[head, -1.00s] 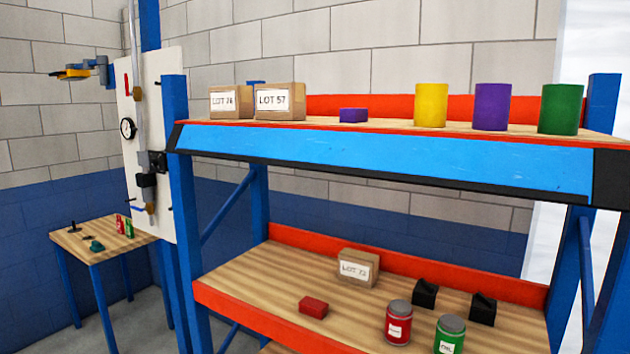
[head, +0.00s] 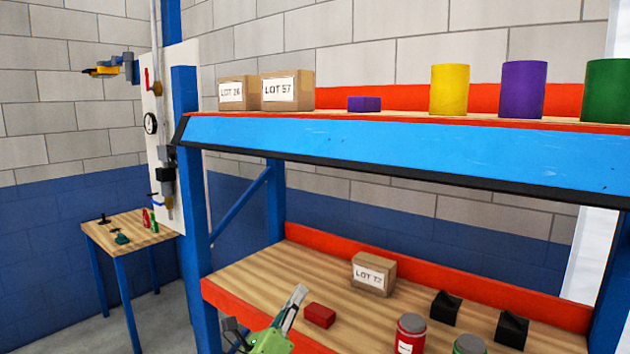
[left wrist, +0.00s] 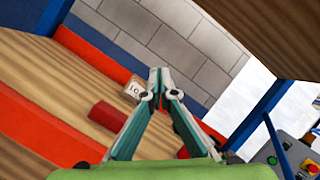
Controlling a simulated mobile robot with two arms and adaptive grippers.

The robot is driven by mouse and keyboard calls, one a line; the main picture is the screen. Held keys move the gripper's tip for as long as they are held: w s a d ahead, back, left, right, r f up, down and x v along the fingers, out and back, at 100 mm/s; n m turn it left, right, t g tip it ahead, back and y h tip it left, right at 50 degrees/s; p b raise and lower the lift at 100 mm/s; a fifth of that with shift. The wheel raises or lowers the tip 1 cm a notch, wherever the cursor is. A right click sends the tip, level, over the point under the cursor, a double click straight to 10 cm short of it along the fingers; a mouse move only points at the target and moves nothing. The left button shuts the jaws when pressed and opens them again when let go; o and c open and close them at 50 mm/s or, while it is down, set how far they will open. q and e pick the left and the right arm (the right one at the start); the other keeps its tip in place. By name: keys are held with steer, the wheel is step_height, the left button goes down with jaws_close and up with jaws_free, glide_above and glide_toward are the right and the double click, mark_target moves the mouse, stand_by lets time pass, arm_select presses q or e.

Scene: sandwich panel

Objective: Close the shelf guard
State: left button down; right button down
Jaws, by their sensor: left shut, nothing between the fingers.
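The shelf guard seems to be the long blue panel (head: 400,152) with a black lower edge, along the front of the upper shelf. It slants outward and down from the shelf's front edge, below the level of the goods. My left gripper (head: 299,292) is below the guard, at the front of the lower shelf, apart from the panel. In the left wrist view its fingertips (left wrist: 159,76) meet with nothing between them. The guard cannot be made out clearly in that view. My right gripper is not in view.
The upper shelf carries two cartons (head: 287,91), a purple block (head: 364,104) and yellow, purple and green cylinders. The lower shelf holds a red block (head: 319,315), a carton (head: 374,274), cans and black bins. Blue posts (head: 190,200) flank the shelves. A small table (head: 130,236) stands left.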

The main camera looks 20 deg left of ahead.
mark_target(325, 147)
arm_select(q)
steer(key=s+d+r+m+t+h, duration=0.1)
steer(key=s+r+m+h, duration=0.3)
steer(key=r, duration=0.6)
steer(key=s+d+r+m+t+h, duration=0.1)
steer(key=s+r+m+t, duration=0.15)
steer(key=r+m, duration=0.55)
steer(key=w+d+r+n+p, duration=0.1)
steer(key=w+r+p, duration=0.2)
steer(key=r+p, duration=0.4)
step_height(325, 147, up, 4)
steer(key=shift+w+d+f+g+h, duration=0.2)
steer(key=shift+d+g+h, duration=0.1)
steer(key=shift+d+g, duration=0.1)
